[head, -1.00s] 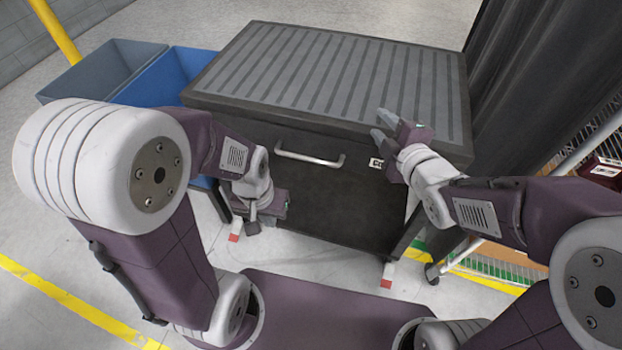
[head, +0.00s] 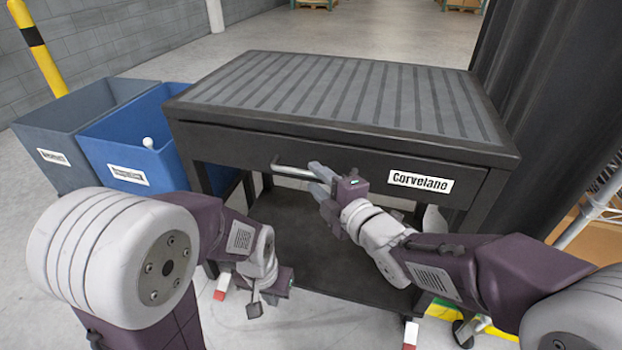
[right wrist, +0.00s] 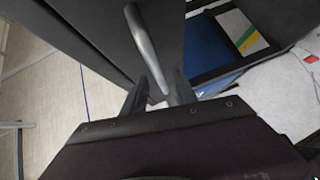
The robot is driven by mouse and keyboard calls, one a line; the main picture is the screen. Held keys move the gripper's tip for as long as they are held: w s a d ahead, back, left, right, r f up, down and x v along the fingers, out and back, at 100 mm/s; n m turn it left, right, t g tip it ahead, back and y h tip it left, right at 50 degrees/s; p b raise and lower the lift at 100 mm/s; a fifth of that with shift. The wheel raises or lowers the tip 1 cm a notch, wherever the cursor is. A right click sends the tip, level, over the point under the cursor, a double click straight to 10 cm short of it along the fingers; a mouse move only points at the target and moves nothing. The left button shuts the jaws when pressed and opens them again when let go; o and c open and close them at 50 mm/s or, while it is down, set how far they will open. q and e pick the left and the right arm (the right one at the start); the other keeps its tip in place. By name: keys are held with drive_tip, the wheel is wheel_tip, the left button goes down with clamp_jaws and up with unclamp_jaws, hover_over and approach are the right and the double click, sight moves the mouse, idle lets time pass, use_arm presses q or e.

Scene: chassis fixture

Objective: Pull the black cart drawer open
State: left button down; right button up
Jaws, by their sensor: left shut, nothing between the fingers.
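The black cart drawer (head: 235,148) sits under the ribbed cart top, and its front looks flush with the frame. Its metal bar handle (head: 290,171) runs across the front; the handle also shows in the right wrist view (right wrist: 146,45). My right gripper (head: 315,178) is at the right end of the handle, fingers apart. In the right wrist view the handle reaches down between the two fingers (right wrist: 158,95); I cannot tell whether they touch it. My left gripper (head: 262,298) hangs low in front of the cart's left side, shut and empty, away from the drawer.
A blue bin (head: 125,150) and a grey bin (head: 50,140) stand left of the cart. A dark curtain (head: 575,110) hangs at the right, with a wire rack (head: 600,190) beside it. A lower shelf (head: 330,250) lies under the drawer.

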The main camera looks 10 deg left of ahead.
sight(313, 176)
drive_tip(key=shift+x, duration=1.55)
clamp_jaws()
